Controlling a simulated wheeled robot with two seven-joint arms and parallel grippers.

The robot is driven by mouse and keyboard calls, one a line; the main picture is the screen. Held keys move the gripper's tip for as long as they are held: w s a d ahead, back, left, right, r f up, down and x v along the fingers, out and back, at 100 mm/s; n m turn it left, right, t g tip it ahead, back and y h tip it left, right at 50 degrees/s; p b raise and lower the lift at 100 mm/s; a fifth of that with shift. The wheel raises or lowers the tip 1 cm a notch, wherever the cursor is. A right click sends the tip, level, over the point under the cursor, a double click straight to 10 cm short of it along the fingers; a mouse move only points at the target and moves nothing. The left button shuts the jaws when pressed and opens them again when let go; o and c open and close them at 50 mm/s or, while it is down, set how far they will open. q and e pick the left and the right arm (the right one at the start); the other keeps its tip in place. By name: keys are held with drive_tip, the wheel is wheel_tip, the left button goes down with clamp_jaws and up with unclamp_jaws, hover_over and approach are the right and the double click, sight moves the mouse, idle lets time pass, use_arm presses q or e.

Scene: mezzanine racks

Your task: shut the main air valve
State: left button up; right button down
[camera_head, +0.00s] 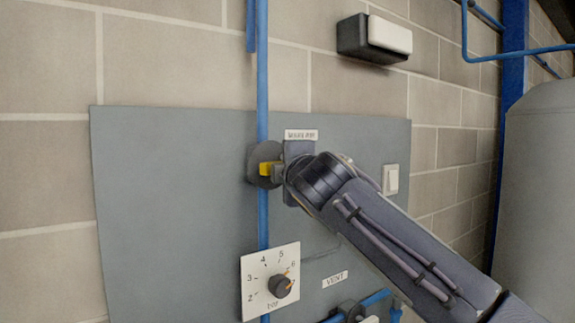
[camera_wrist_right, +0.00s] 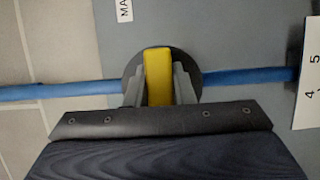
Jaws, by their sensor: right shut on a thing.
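The main air valve has a yellow handle (camera_head: 265,169) on a dark round disc (camera_head: 256,180), set on a vertical blue pipe (camera_head: 263,90). A label (camera_head: 301,135) sits just above and right of it; in the wrist view only "MA" (camera_wrist_right: 125,9) of it can be read. My right gripper (camera_head: 275,171) reaches in from the right and is shut on the handle. In the wrist view the yellow handle (camera_wrist_right: 158,78) lies between both fingers (camera_wrist_right: 158,88) and points across the blue pipe (camera_wrist_right: 75,90). My left gripper is not in view.
A numbered dial (camera_head: 281,285) sits below the valve on the grey panel (camera_head: 170,210). A "VENT" label (camera_head: 335,279) and another fitting are at the lower right, partly hidden by my arm. A white switch (camera_head: 390,179) is right of my wrist. A grey tank (camera_head: 540,190) stands far right.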

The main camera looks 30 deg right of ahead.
drive_tip(key=shift+f, duration=0.1)
idle(0.3)
drive_tip(key=c, duration=1.2)
unclamp_jaws()
drive_tip(key=shift+c, duration=0.2)
drive_tip(key=b+v, duration=0.2)
drive_tip(key=v, duration=0.6)
drive_tip(key=shift+w+d, duration=0.1)
